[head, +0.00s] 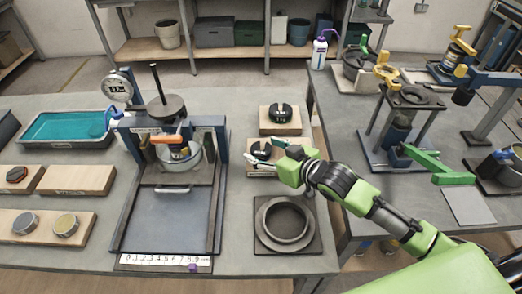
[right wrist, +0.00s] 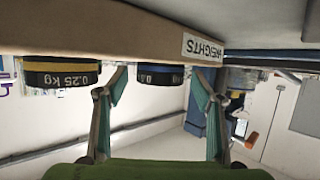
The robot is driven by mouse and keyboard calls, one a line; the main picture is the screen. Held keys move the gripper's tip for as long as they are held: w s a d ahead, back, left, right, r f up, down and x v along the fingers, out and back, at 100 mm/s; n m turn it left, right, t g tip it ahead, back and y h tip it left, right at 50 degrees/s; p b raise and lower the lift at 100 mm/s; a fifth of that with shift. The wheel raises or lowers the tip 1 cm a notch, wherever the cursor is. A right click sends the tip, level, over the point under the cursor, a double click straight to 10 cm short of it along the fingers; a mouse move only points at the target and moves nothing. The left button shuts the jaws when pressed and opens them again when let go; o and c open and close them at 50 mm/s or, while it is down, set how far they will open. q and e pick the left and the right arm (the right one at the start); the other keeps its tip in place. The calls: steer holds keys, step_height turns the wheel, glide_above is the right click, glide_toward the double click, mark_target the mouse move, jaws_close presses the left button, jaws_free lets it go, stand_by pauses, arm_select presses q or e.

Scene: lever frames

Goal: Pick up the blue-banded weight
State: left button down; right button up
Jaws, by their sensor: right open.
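The blue-banded weight (right wrist: 160,75) shows upside down in the right wrist view, between my two fingers, with clear space on both sides. In the head view it is the dark round weight (head: 260,148) on the nearer small wooden block. My right gripper (head: 265,155) reaches in from the right, open and empty, with its fingers on either side of that weight. It also shows in the right wrist view (right wrist: 160,98). My left gripper is in neither view.
A ring-topped plate (head: 258,238) lies nearer. A press frame (head: 170,215) stands left. A second table (head: 355,195) with stands is on the right.

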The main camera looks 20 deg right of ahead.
steer(key=c, duration=1.4)
steer(key=shift+r, duration=0.15)
steer(key=shift+c, duration=0.5)
steer(key=shift+r, duration=0.65)
steer(key=s+a+r+p, duration=0.2)
steer(key=s+r+p, duration=0.2)
steer(key=s+r, duration=0.2)
steer(key=s+a+r+p, duration=0.3)
steer(key=s+r+p, duration=0.2)
steer(key=r, duration=0.3)
steer(key=shift+s+a+r, duration=0.25)
steer(key=shift+s+r, duration=0.1)
steer(key=shift+s, duration=0.55)
